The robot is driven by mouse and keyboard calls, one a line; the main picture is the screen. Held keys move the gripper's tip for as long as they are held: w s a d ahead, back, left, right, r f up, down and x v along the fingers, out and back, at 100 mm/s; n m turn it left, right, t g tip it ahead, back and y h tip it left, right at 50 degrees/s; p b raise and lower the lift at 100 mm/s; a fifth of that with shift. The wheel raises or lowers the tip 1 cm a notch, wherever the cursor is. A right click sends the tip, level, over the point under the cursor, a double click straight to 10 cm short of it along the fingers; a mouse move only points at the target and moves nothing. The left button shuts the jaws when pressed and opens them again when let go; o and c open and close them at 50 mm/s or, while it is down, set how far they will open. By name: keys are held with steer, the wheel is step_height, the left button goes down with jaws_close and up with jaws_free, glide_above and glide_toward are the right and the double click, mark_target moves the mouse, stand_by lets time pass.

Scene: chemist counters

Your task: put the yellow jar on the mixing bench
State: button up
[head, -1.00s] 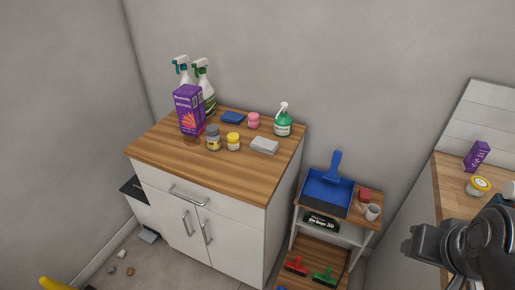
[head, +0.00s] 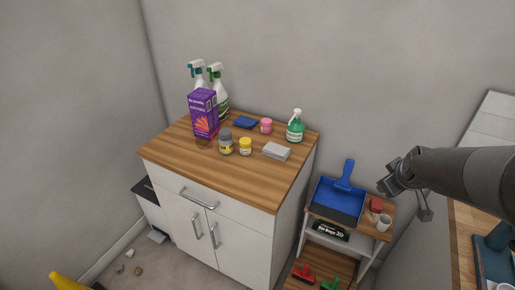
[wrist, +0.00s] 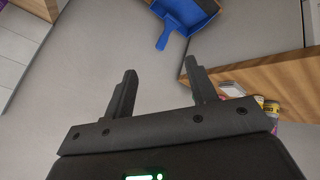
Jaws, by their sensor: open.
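The small yellow jar (head: 246,146) stands upright on the wooden top of a white cabinet (head: 180,158), between a grey-lidded jar (head: 226,143) and a grey block. My gripper (head: 404,202) is at the right in the head view, above a small shelf stand and well away from the yellow jar. In the wrist view my gripper (wrist: 161,70) is open, with nothing between its fingers. Small jars (wrist: 264,104) show at the right edge there, partly hidden by the gripper. A wood-topped counter (head: 464,240) at the right may be the mixing bench; I cannot tell.
A purple box (head: 203,113), spray bottles (head: 218,90), a pink jar (head: 266,126), a blue sponge (head: 246,122), a grey block (head: 276,151) and a green bottle (head: 295,127) share the cabinet top. Its front strip is clear. A blue dustpan (head: 338,200) and mug (head: 384,222) sit on the stand.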

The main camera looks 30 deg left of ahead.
steer(key=w+a+f+n+t, duration=0.2)
steer(key=w+a+f+n, duration=0.45)
steer(key=w+a, duration=0.3)
steer(key=r+n+t+y, duration=0.1)
steer(key=n+t+y, duration=0.65)
steer(key=n, duration=1.85)
glide_above(246, 146)
steer(key=d+r+v, duration=0.1)
steer(key=v, duration=0.4)
steer(key=g+y, duration=0.2)
steer(key=g, duration=0.1)
steer(key=f, duration=0.5)
steer(key=w+f, duration=0.1)
steer(key=f, duration=0.2)
steer(key=shift+a+f, duration=0.15)
steer(key=shift+a, duration=0.15)
steer(key=shift+x, duration=3.35)
steer(key=shift+c, duration=0.2)
